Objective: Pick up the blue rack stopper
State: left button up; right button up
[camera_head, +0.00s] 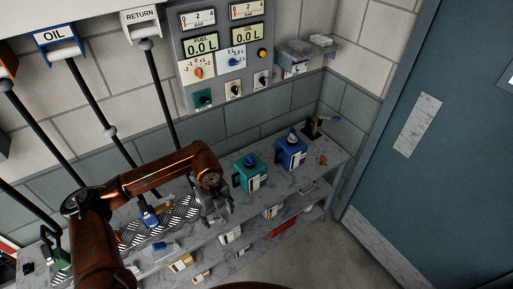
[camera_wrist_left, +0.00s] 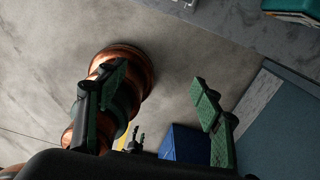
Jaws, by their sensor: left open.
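A small blue piece (camera_head: 150,217) with a pale part stands on the ribbed metal plate in the head view, left of my left gripper. A second blue piece (camera_head: 163,246) lies lower, near the bench's front edge. I cannot tell for sure which is the rack stopper. My left gripper (camera_head: 216,206) hangs over the bench, right of both pieces and apart from them. No blue stopper shows clearly there.
A teal tank (camera_head: 249,173) and a blue tank (camera_head: 291,151) stand on the bench, right of my left gripper. OIL (camera_head: 57,36) and RETURN (camera_head: 140,18) nozzles hang behind my arm. A shelf below holds labelled boxes. Open floor (camera_head: 335,255) lies before the blue door.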

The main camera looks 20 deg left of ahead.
aim_at(249, 160)
jog(key=i, duration=1.15)
